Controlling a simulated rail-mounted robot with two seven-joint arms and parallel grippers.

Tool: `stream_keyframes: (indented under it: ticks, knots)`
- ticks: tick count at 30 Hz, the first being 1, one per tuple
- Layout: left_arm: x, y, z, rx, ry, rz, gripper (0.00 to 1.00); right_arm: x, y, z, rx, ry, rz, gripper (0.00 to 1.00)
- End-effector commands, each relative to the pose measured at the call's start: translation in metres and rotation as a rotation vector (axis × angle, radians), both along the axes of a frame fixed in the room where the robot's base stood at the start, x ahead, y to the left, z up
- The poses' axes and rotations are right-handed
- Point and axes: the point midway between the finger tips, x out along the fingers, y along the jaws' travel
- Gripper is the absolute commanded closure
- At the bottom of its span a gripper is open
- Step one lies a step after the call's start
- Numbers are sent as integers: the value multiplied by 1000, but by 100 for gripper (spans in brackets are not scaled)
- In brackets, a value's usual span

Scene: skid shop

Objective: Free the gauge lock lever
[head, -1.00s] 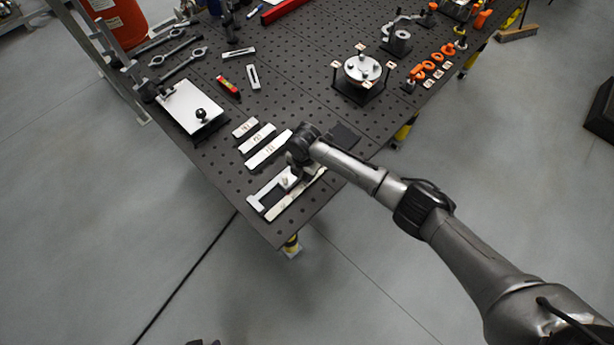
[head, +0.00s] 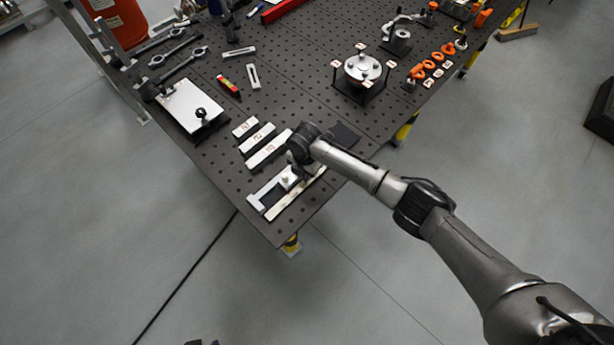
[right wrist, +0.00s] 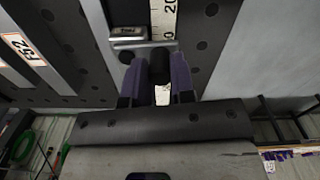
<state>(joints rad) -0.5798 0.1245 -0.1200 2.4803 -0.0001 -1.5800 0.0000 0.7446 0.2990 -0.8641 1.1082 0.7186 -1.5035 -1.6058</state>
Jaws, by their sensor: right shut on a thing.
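The gauge (head: 257,200), a pale metal piece with a long white scale bar (head: 287,204), lies near the table's front corner. In the right wrist view its scale (right wrist: 164,18) shows with printed numbers, and a metal slider block (right wrist: 128,38) sits beside it. My right gripper (right wrist: 159,76) has its purple-padded fingers shut on a small dark piece (right wrist: 160,58) at the slider, apparently the lock lever. In the head view my right gripper (head: 297,172) is over the gauge and hides part of it. My left gripper is not in view.
Several labelled white bars (head: 268,150) lie beside the gauge. A plate with a black knob (head: 190,106) stands at the left, a round flange fixture (head: 362,72) farther back. Orange clamps (head: 430,65) line the right edge. The table's front corner is close to the gauge.

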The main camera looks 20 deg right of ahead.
Motion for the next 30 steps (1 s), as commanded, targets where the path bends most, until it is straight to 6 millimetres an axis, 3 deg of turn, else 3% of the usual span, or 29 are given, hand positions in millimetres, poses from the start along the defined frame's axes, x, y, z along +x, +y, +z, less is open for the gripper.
stream_keyframes:
  ticks: [30]
  knots:
    - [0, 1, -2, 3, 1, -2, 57, 9, -11, 0, -1, -2, -2, 86]
